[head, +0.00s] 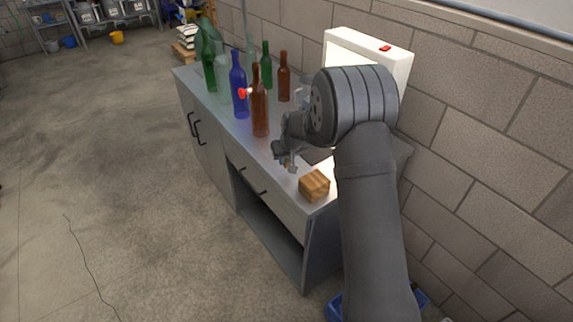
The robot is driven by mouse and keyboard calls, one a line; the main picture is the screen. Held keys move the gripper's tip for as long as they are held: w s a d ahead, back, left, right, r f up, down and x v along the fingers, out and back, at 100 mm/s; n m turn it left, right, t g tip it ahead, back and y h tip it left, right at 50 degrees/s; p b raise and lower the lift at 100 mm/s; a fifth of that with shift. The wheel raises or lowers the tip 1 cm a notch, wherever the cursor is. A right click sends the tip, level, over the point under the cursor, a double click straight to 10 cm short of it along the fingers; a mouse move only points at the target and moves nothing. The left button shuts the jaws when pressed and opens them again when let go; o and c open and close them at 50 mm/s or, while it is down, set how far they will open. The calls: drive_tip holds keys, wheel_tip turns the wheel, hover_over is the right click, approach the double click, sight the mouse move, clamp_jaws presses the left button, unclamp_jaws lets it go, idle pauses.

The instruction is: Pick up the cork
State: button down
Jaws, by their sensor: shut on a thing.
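My gripper (287,163) is over the front part of the metal worktop, just behind and left of a wooden block. It is shut on the cork (289,165), a small tan piece that shows only as a speck between the fingers. The fingers and the arm hide most of the cork. I cannot tell whether it touches the worktop.
Green, clear, blue (239,88) and brown (260,108) bottles stand farther back on the worktop (225,115). A red and white item (243,93) is among them. The wooden block (314,186) sits near the front corner. A white lit box (368,55) is by the wall.

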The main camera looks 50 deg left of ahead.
drive_tip(key=w+d+r, duration=0.6)
drive_tip(key=d+r, duration=0.2)
drive_tip(key=d, duration=0.1)
drive_tip(key=shift+w+d, duration=0.3)
drive_tip(key=shift+d, duration=0.1)
